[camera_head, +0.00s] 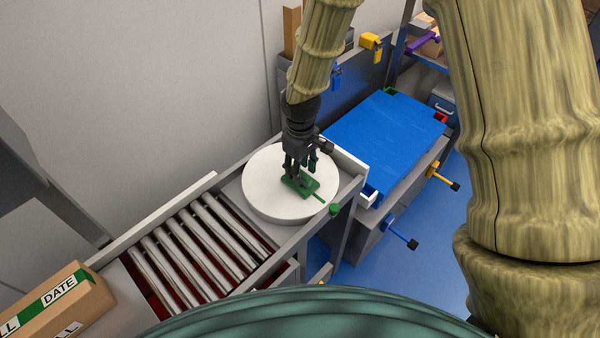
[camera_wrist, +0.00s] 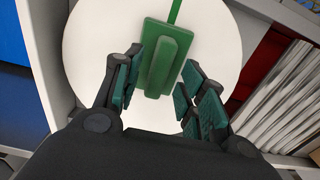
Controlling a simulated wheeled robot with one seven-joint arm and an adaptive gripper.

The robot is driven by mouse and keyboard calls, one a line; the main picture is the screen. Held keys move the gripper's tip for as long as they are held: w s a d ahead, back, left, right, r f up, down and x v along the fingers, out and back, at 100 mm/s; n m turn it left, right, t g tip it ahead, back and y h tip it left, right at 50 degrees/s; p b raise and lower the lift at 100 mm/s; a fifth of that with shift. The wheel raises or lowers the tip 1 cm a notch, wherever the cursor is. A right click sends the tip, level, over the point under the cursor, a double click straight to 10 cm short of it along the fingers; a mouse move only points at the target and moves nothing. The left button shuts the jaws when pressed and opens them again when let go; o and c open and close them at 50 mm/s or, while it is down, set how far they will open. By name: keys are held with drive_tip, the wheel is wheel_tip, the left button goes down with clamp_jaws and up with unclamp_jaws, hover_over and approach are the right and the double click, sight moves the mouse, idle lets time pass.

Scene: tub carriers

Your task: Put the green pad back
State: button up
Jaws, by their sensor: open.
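The green pad (camera_head: 310,186) lies flat on a round white disc (camera_head: 262,199) at the end of a roller conveyor. In the wrist view the green pad (camera_wrist: 154,58) has a flat plate with a raised ridge, and a thin green strip runs from its far end. My gripper (camera_head: 300,172) points down right over the pad. In the wrist view my gripper (camera_wrist: 160,90) is open, with its fingers on both sides of the pad's near part. I cannot tell whether the fingers touch it.
Rollers (camera_head: 192,246) run down-left from the disc to a cardboard box (camera_head: 52,305). A blue-topped bench (camera_head: 384,140) stands to the right, with blue (camera_head: 404,236) and yellow (camera_head: 444,176) handles on its side. A grey wall rises behind. Blue floor is free at right.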

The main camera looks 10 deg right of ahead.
wheel_tip(320, 180, up, 10)
drive_tip(key=b, duration=0.1)
drive_tip(key=shift+b, duration=0.3)
drive_tip(key=shift+f, duration=0.15)
